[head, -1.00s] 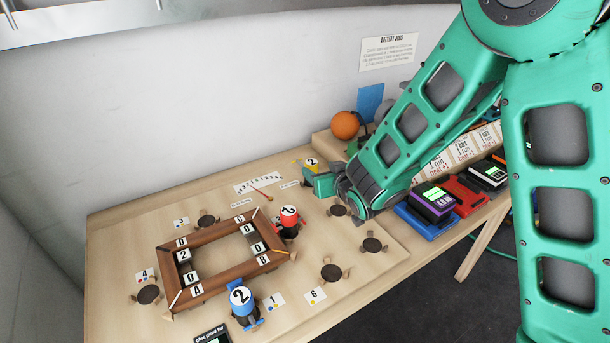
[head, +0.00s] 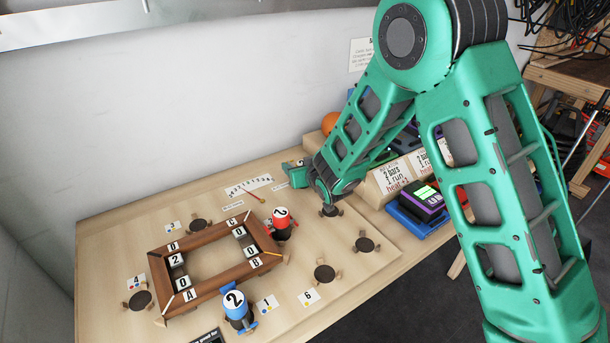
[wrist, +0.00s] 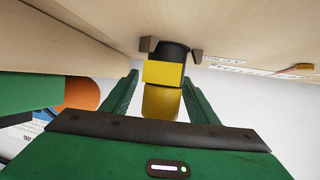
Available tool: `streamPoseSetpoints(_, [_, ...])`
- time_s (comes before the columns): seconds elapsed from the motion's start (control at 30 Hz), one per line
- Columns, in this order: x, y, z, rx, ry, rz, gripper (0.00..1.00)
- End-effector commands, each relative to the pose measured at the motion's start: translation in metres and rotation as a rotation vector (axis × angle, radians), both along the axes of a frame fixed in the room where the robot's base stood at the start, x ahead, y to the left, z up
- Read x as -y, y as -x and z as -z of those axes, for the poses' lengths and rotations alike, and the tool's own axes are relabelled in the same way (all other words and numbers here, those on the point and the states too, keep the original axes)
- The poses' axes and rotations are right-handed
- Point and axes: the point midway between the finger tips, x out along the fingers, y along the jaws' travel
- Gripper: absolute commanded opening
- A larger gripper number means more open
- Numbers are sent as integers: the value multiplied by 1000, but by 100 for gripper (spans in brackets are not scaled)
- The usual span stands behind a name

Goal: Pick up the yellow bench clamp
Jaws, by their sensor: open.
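The yellow bench clamp (wrist: 162,98) shows in the wrist view, with a yellow body and a dark end against the wooden bench. My gripper (wrist: 160,82) is open, with one green finger on each side of the clamp. I cannot tell whether either finger touches it. In the head view, my gripper (head: 295,174) is at the back right of the bench top, and the yellow clamp is hidden behind it and the arm.
A red clamp (head: 281,222) and a blue clamp (head: 237,304) stand at the wooden frame (head: 220,287). Several dark round pads (head: 325,273) surround it. Battery chargers (head: 420,215) line the right side. An orange ball (wrist: 82,93) is beside my gripper in the wrist view.

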Motion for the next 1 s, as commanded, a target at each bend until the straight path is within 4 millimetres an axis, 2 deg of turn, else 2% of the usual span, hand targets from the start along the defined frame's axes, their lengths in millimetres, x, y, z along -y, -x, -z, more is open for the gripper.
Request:
streamPoseSetpoints(0.17, [0,0,0,0,0,0,54])
streamPoseSetpoints(0.2, [0,0,0,0,0,0,52])
streamPoseSetpoints(0.4, [0,0,0,0,0,1,4])
streamPoseSetpoints(0.43, [0,0,0,0,0,1,0])
streamPoseSetpoints(0.77, [0,-1,-3,2,0,1,0])
streamPoseSetpoints(1.0, [0,-1,-26,4,-4,1,0])
